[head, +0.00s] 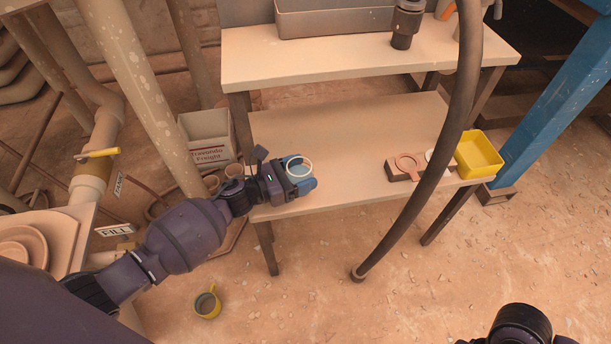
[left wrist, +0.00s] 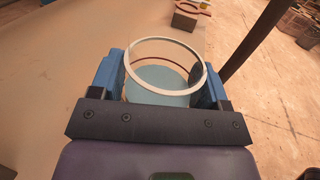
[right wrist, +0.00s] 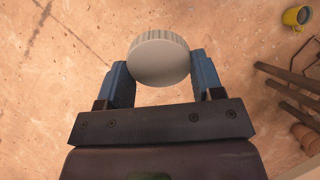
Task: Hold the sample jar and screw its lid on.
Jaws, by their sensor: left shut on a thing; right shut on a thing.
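The sample jar (head: 298,166) is clear with a pale rim and stands open-topped at the left end of the lower shelf. In the left wrist view the jar (left wrist: 165,52) shows bluish content inside. My left gripper (head: 297,186) is shut on the jar, with its blue fingers on either side of it. The lid (right wrist: 158,57) is a pale grey ribbed disc. My right gripper (right wrist: 160,82) is shut on the lid and holds it over the floor, away from the jar. In the head view only part of my right arm shows at the bottom right.
The lower shelf (head: 350,140) is clear in its middle. A block with a reddish ring (head: 407,164), a white disc and a yellow bin (head: 479,154) are at its right end. A dark hose (head: 445,150) hangs in front. A yellow mug (head: 207,304) is on the floor.

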